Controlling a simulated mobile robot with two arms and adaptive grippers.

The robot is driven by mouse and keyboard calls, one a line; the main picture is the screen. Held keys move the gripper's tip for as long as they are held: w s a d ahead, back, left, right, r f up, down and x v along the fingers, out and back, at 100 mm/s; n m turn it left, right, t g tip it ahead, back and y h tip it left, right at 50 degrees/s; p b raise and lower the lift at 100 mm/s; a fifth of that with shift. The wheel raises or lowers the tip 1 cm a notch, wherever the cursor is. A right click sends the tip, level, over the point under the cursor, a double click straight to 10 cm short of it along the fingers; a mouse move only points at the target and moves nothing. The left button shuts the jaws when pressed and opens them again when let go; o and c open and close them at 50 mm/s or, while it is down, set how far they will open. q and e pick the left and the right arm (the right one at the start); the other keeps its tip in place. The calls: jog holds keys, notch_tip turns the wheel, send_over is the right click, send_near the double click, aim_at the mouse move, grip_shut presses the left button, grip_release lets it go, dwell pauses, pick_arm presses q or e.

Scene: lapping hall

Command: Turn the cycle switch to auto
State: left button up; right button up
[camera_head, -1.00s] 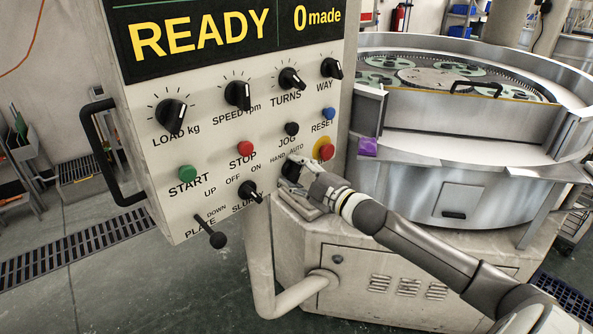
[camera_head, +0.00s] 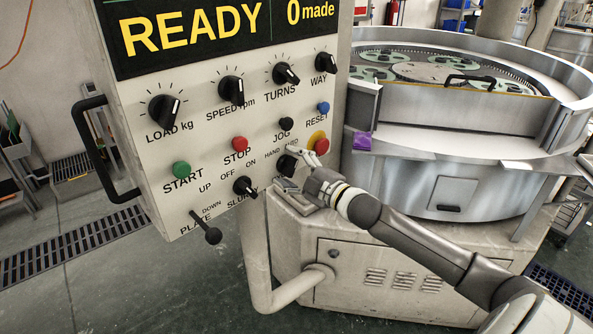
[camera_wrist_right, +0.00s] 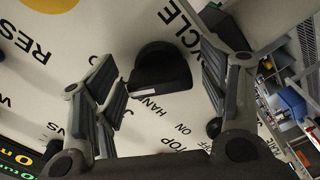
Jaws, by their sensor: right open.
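The cycle switch (camera_head: 286,165) is a black knob low on the right of the panel, under the HAND and AUTO lettering. It is partly covered by my right gripper (camera_head: 291,168) in the head view. In the right wrist view the cycle switch (camera_wrist_right: 160,70) stands between the spread fingers of my open right gripper (camera_wrist_right: 160,95), with gaps on both sides. The HAND word is below the knob there; AUTO is not readable, so I cannot tell the setting. My left gripper is not in view.
The red button on a yellow ring (camera_head: 319,143) is close at the right of the gripper. The jog button (camera_head: 286,124) is above, and the slurry switch (camera_head: 245,187) is to the left. The lapping machine (camera_head: 450,130) stands behind at the right.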

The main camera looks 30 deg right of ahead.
jog(key=shift+s+f, duration=0.1)
jog(key=shift+s, duration=0.35)
jog(key=s+d, duration=0.2)
jog(key=s, duration=0.9)
